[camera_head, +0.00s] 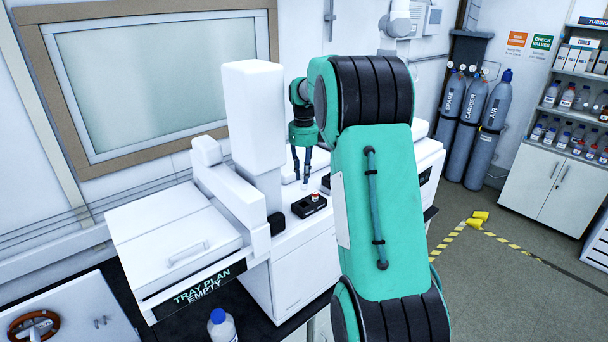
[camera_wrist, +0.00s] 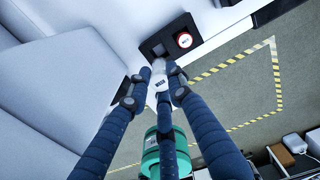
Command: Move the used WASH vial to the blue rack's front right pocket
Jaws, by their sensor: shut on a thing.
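My gripper (camera_head: 302,180) points down over the white bench in the head view, just above and left of a small black block (camera_head: 309,206). In the wrist view my gripper (camera_wrist: 159,72) is shut on a small pale vial (camera_wrist: 160,84) with a dark mark on its label; the lettering is too small to read. The fingers hide part of it. The black block (camera_wrist: 158,45) is just beyond the fingertips and has a red-rimmed white top (camera_wrist: 184,40) at its right. I cannot make out a blue rack in either view.
A white instrument (camera_head: 253,115) with a tall column stands left of my gripper. A panel reading "TRAY PLAN EMPTY" (camera_head: 196,290) is at its front. A blue-capped bottle (camera_head: 221,328) stands in the foreground. Gas cylinders (camera_head: 474,110) and yellow-striped floor (camera_head: 510,242) are right.

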